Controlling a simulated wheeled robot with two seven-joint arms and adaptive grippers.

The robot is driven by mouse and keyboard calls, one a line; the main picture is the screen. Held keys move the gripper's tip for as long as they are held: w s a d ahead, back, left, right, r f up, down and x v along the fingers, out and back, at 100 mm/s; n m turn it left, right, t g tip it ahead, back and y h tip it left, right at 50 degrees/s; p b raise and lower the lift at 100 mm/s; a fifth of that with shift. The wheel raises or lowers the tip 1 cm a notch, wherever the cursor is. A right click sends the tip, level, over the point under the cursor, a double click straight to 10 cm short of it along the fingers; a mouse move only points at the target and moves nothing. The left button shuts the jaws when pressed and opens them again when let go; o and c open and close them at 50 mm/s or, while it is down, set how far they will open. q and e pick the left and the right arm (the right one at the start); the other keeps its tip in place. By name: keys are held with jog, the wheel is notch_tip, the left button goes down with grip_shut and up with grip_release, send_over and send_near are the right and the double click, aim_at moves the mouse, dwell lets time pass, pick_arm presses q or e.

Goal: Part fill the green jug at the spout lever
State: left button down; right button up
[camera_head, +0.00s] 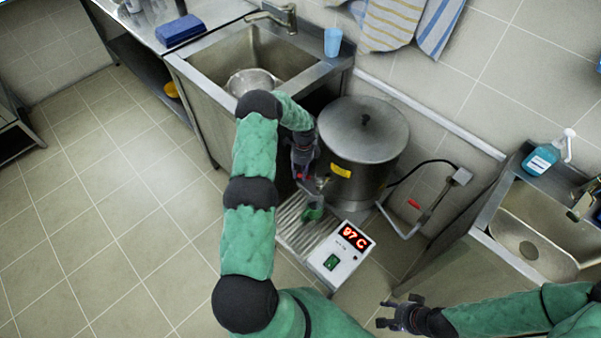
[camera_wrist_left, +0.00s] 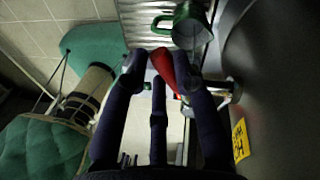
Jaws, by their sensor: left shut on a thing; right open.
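The green jug (camera_head: 313,212) stands on the slatted drip tray (camera_head: 290,233) below the spout of the steel stockpot (camera_head: 350,150). The wrist view looks into the jug's open top (camera_wrist_left: 190,28); the level inside cannot be made out. The red spout lever (camera_wrist_left: 164,67) sits between the fingers of my left gripper (camera_wrist_left: 160,76), which is shut on it. In the head view my left gripper (camera_head: 303,172) is beside the pot, just above the jug. My right gripper (camera_head: 388,315) is open and empty at the bottom.
A white control box (camera_head: 341,257) reading 97 C stands right of the tray. A sink with a metal bowl (camera_head: 252,80) is behind left. Another sink (camera_head: 535,230) and a blue soap bottle (camera_head: 548,155) are at right. The left floor is clear.

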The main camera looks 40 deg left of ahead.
pick_arm(q)
jog(key=shift+w+a+m+b, duration=0.15)
jog(key=shift+w+m+b, duration=0.05)
jog(key=shift+w+m, duration=0.4)
jog(key=shift+w+a+m+b, duration=0.15)
jog(key=shift+w+m, duration=0.2)
jog(key=shift+m, duration=0.35)
jog(key=c, duration=1)
grip_release()
jog(key=shift+r, duration=0.1)
jog(key=r, duration=0.4)
jog(key=w+r, duration=0.1)
jog(key=r, duration=0.2)
jog(key=w+r, duration=0.1)
jog(key=r, duration=0.3)
jog(key=shift+w+a+r, duration=0.1)
jog(key=shift+w+r, duration=0.05)
jog(key=shift+r, duration=0.15)
